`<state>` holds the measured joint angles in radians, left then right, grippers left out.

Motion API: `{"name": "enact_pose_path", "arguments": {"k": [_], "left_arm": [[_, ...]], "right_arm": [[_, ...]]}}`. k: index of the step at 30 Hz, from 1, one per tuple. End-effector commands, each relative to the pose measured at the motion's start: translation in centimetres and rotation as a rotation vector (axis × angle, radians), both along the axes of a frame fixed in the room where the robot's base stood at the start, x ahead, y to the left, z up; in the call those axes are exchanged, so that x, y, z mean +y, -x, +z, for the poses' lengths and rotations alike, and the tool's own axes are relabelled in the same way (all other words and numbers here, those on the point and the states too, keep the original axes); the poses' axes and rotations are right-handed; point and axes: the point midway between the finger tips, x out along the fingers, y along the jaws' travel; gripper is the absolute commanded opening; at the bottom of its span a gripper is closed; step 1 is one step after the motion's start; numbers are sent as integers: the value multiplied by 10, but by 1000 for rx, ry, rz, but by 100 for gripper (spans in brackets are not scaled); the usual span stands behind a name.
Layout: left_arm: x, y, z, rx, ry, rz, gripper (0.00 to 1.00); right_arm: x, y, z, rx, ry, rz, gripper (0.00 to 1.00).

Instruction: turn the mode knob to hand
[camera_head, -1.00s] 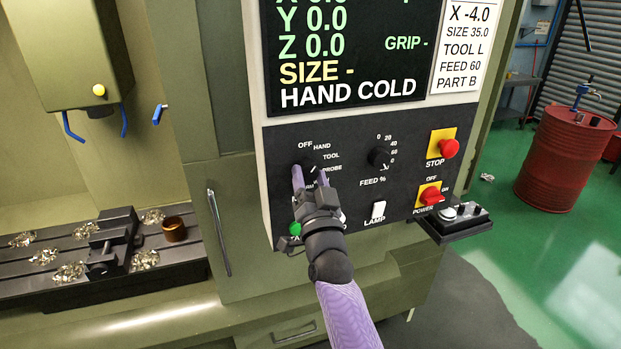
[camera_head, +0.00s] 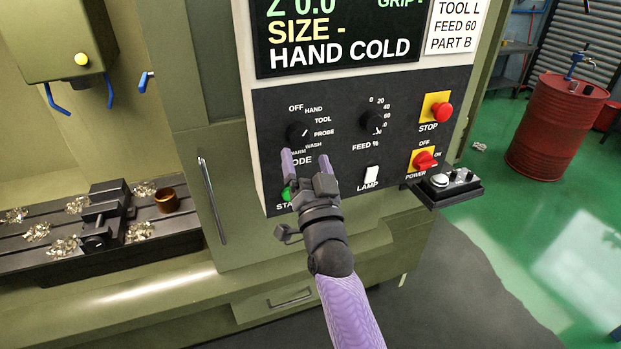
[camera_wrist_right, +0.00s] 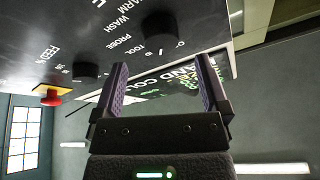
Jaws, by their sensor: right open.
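The black mode knob (camera_head: 297,132) is on the dark control panel (camera_head: 345,112), inside an arc of labels from OFF through HAND, TOOL, PROBE and WASH to WARM. Its light pointer mark leans up and right, but is too small to read exactly. The display (camera_head: 340,35) reads HAND COLD. My right gripper (camera_head: 305,158) is open and empty, its fingertips below the knob in the picture and apart from it. In the right wrist view the mode knob (camera_wrist_right: 160,24) is above my open fingers (camera_wrist_right: 160,72). My left gripper is out of view.
The feed knob (camera_head: 371,121) is right of the mode knob. The red stop button (camera_head: 443,111), power switch (camera_head: 425,161), lamp switch (camera_head: 371,174) and green start button (camera_head: 287,194) are close by.

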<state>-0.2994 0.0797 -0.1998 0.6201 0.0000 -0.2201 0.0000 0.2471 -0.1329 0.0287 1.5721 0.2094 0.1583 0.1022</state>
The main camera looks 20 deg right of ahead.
Motion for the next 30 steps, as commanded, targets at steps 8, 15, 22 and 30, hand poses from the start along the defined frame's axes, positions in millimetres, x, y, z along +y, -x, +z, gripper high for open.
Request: {"name": "enact_pose_path", "arguments": {"k": [8,15,22,30], "left_arm": [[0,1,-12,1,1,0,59],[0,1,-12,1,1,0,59],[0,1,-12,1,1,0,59],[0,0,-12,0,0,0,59]], "right_arm": [[4,48,-22,1,0,0,94],[5,52,-22,0,0,0,94],[5,52,-23,11,5,3,94],[22,116,-132,700,282,195,94]]}}
